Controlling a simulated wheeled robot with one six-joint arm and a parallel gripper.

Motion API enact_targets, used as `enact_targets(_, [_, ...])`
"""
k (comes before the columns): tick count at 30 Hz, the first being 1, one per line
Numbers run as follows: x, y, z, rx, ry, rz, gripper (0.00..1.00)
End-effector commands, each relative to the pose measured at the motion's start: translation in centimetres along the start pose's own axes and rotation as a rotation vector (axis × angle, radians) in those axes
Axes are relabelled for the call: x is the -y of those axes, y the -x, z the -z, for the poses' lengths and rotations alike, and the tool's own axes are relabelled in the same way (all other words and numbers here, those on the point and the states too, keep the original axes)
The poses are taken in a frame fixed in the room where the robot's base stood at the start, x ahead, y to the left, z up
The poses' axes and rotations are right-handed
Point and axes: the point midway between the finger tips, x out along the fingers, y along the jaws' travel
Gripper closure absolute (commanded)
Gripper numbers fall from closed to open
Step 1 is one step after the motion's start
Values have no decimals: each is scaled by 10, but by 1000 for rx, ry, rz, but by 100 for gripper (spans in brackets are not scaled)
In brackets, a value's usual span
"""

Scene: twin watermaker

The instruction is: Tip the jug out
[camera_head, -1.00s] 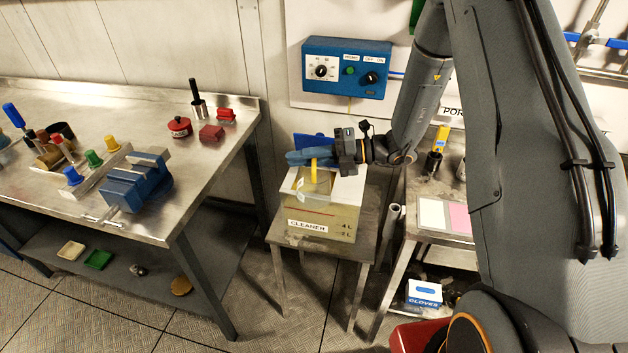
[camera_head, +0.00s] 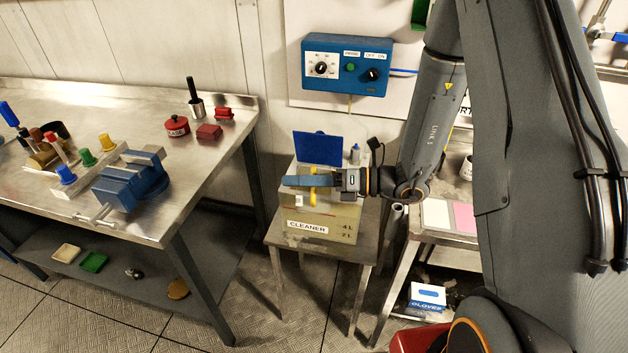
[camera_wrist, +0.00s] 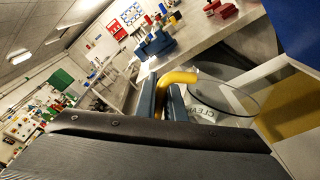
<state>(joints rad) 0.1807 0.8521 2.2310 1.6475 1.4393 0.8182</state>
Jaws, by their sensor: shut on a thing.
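The clear jug has a yellow handle (camera_head: 313,186), and my gripper (camera_head: 300,181) is shut on that handle. In the wrist view the yellow handle (camera_wrist: 178,77) sits between the fingers, with the jug's round clear rim (camera_wrist: 258,104) to its right. The jug is over the cleaner tank (camera_head: 335,228); its body is hard to make out in the head view, and I cannot tell its exact tilt or whether it holds liquid. The tank is see-through with yellowish liquid, and its blue lid (camera_head: 317,148) stands open behind.
The tank stands on a small metal table (camera_head: 365,245). A steel workbench with a blue vise (camera_head: 132,180) is at left. A blue control box (camera_head: 347,67) hangs on the wall behind. A side table with white and pink pads (camera_head: 436,214) is at right.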

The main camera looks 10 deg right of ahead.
Motion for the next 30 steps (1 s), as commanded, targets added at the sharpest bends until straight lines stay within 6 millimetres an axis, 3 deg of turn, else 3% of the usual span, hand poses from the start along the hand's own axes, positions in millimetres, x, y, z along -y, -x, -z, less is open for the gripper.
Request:
enact_targets(20, [7,-2,75,78,427,0,100])
enact_targets(30, [20,-5,107,104,576,-1,100])
